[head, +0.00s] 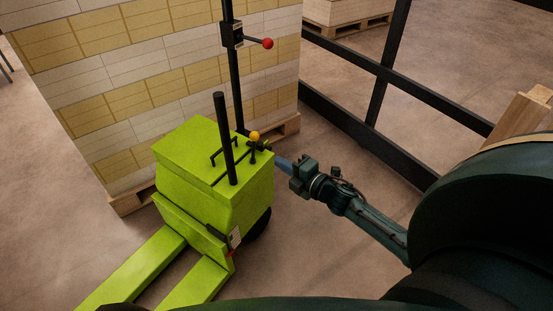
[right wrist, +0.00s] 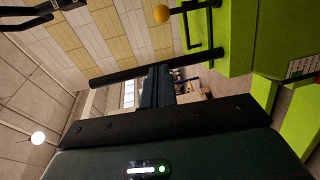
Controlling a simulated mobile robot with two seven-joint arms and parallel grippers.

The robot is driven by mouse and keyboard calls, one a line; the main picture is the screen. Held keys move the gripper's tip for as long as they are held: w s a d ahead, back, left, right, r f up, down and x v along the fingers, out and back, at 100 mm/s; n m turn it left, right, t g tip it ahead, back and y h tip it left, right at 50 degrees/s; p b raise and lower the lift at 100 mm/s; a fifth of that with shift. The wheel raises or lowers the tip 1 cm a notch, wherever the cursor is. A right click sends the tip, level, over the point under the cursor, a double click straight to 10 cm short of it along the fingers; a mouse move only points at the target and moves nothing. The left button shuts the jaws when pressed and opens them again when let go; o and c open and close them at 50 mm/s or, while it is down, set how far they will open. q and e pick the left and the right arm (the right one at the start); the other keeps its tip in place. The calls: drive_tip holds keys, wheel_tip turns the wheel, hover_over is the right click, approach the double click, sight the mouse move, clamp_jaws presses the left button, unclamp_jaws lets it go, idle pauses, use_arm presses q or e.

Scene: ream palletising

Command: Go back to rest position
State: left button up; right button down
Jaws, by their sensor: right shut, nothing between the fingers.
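My right gripper (head: 284,165) is shut and empty. In the head view it points left, close to the upper right side of a lime-green pallet truck (head: 215,180). I cannot tell whether it touches the truck. In the right wrist view the shut dark fingers (right wrist: 157,88) show in the middle, with the truck (right wrist: 240,40) at the upper right. A yellow knob (head: 254,135) stands on the truck near my gripper; it also shows in the right wrist view (right wrist: 161,13). My left gripper is not in view.
A tall stack of yellow and white reams (head: 150,70) on a wooden pallet (head: 131,201) stands behind the truck. A black post with a red-knobbed lever (head: 267,43) rises beside it. A black frame fence (head: 345,122) runs behind my right arm. Bare floor (head: 300,245) lies in front.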

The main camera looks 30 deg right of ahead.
idle(0.4)
